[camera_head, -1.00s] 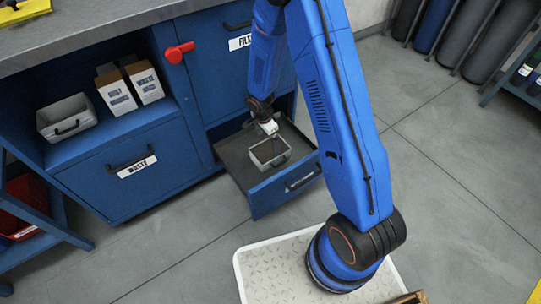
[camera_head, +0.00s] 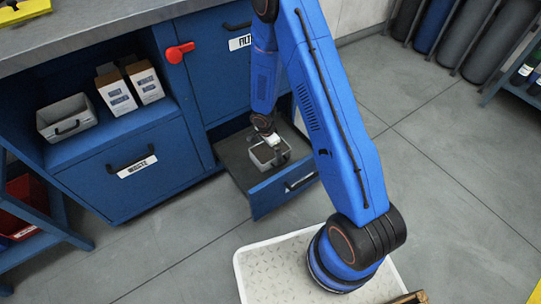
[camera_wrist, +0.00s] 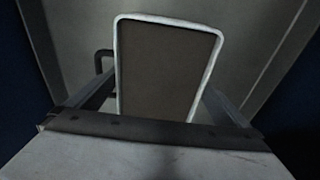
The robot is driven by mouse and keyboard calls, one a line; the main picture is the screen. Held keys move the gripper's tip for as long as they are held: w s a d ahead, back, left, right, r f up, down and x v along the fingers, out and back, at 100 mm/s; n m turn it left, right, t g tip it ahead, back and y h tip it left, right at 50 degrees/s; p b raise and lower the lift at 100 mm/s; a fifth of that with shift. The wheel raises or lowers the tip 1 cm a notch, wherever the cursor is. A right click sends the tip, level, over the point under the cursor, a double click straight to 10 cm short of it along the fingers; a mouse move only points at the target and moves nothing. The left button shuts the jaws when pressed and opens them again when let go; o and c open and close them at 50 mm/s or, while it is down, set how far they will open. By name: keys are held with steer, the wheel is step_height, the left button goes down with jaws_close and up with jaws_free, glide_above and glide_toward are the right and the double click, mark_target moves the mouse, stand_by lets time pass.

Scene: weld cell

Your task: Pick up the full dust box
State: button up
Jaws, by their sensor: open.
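The dust box (camera_head: 268,163) is a small pale grey bin standing in the open drawer (camera_head: 235,160). In the wrist view the dust box (camera_wrist: 165,65) has a white rim and is filled with flat grey-brown matter; a dark handle shows at its left. My gripper (camera_head: 270,143) is low over the box in the head view. In the wrist view my gripper (camera_wrist: 160,100) is open, one finger on each side of the box. I cannot tell whether the fingers touch its walls. The box's near end is hidden by the gripper body.
A similar grey bin (camera_head: 67,118) with a handle sits on the shelf at left, beside two white-and-brown cartons (camera_head: 130,86). Below is a closed drawer labelled WASTE (camera_head: 125,175). A red lever (camera_head: 180,52) juts from the cabinet. The drawer's walls surround the dust box.

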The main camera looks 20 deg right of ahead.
steer(key=c, duration=0.8)
